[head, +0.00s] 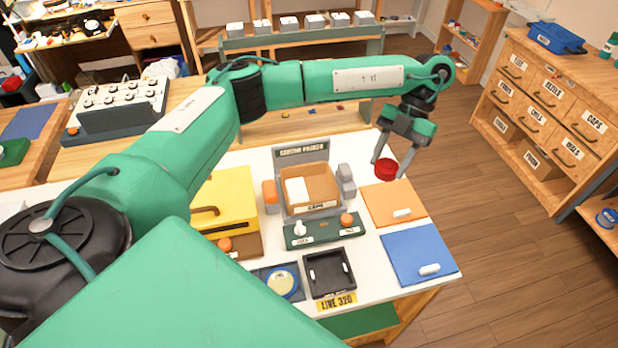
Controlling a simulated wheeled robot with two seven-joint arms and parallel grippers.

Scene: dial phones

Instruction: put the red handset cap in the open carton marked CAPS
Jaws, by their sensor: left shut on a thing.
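My left gripper (391,168) is shut on the red handset cap (386,169), which shows as a small red round piece between its fingers. The gripper points down and appears above the right part of the white table, near the orange mat. The open carton (322,171) marked CAPS sits in a grey carton packer left of the gripper, with its lettered front facing me. A white piece lies in or against the carton's left side; I cannot tell which. My right gripper is not in view.
A control panel (325,231) with knobs stands in front of the carton. A yellow box (228,205) is to its left, a black tray (329,273) nearer me. Orange (394,205) and blue (419,254) mats lie right. A drawer cabinet (545,105) stands beyond the floor.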

